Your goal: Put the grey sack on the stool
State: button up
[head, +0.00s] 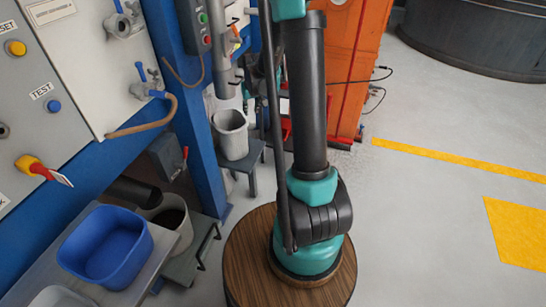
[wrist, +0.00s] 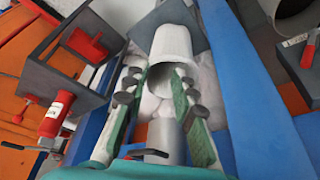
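My gripper (wrist: 159,76) shows in the wrist view with its two green-padded fingers spread apart. A pale, lumpy shape (wrist: 150,106) lies behind and between the fingers; it may be the sack, but I cannot tell for sure. The fingers are not visibly closed on it. A small dark grey stool (head: 250,157) stands left of my arm in the head view, with a light grey bucket (head: 231,134) on it. The bucket also shows beyond the fingertips in the wrist view (wrist: 174,42). My gripper and any sack are hidden or out of frame in the head view.
A low grey bench (head: 205,241) stands by a blue tub (head: 106,247) at the lower left. Control panels (head: 95,65) and a blue post (head: 180,100) line the left. An orange cabinet (head: 362,60) stands behind my arm. Floor (head: 430,220) at right is clear.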

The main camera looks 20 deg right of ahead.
jog(key=s+r, duration=0.1)
jog(key=s, duration=3)
jog(key=shift+a+r+m, duration=0.15)
jog(key=shift+r+m, duration=0.15)
jog(key=shift+r, duration=0.1)
